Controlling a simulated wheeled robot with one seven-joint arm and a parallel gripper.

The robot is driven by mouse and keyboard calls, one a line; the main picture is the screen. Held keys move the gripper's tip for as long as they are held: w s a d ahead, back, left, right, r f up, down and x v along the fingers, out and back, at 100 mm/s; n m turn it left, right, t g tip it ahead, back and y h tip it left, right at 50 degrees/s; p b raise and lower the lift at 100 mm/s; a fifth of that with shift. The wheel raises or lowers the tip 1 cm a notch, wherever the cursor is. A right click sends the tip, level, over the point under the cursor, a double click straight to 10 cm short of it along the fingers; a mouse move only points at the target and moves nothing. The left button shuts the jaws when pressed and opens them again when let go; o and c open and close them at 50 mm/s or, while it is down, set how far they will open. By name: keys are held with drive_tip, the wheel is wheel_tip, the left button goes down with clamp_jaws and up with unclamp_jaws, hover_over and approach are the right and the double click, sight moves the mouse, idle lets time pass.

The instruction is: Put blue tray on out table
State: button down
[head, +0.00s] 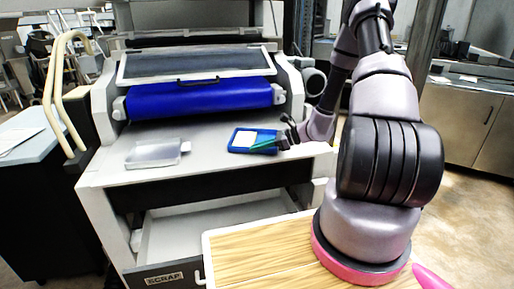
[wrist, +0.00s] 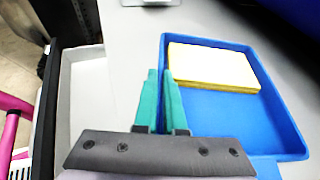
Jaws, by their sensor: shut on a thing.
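The blue tray (head: 236,145) is on or just above the white table (head: 205,165) in front of the roller sheeter. A pale yellow-white block (wrist: 212,66) lies inside the tray. My gripper (head: 264,146) reaches in from the right. In the wrist view, its green fingers (wrist: 160,82) are close together at the tray's near left rim, shut on it. The blue tray fills the right side of the wrist view (wrist: 235,112). I cannot tell whether the tray touches the table. I cannot tell which surface is the out table.
A clear, shallow container (head: 154,154) sits left on the white table. The blue roller (head: 200,98) is behind. An open drawer labelled SCRAP (head: 166,278) is below. A wooden-topped surface (head: 245,258) is at the front. A dark cart with cream handles (head: 62,85) stands left.

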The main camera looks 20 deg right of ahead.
drive_tip(key=c, duration=1.4)
unclamp_jaws()
drive_tip(key=shift+f, duration=0.1)
drive_tip(key=o, duration=0.4)
